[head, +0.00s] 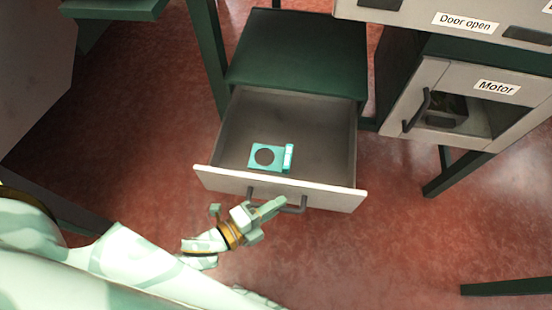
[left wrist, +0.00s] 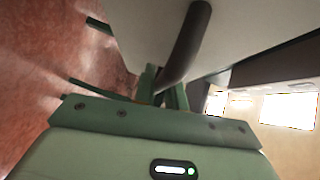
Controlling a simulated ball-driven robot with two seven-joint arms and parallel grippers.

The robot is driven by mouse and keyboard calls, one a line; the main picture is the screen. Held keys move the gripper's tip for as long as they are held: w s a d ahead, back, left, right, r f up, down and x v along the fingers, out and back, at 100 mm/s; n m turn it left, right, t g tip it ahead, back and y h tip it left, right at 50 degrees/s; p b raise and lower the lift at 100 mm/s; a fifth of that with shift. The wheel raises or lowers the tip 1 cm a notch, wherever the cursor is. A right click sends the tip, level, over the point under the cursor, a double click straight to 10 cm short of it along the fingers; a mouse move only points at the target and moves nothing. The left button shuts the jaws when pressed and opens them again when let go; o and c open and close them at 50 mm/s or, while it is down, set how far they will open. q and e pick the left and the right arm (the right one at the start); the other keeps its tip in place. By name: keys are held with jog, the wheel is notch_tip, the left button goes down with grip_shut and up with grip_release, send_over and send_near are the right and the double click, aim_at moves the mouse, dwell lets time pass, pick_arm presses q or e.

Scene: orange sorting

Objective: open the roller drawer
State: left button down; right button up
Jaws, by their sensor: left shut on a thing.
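The roller drawer (head: 315,135) is pulled out of its green cabinet (head: 300,50), and its inside shows. Its pale front panel (head: 330,196) has a dark bar handle (head: 292,208). A teal part (head: 267,156) with a dark round spot lies on the drawer floor. My left gripper (head: 268,207) is at the handle, in front of the panel. In the left wrist view the fingers (left wrist: 165,88) are closed around the lower end of the dark handle (left wrist: 187,42). My right gripper is not in view.
A grey machine with a "Motor" door (head: 470,105) and a "Door open" label (head: 466,23) stands to the right. Dark green legs and beams stand around the cabinet. The red floor (head: 420,250) in front of the drawer is clear.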

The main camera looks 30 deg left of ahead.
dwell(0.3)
pick_arm(q)
jog(key=c, duration=1.5)
grip_release()
jog(key=shift+o, duration=0.2)
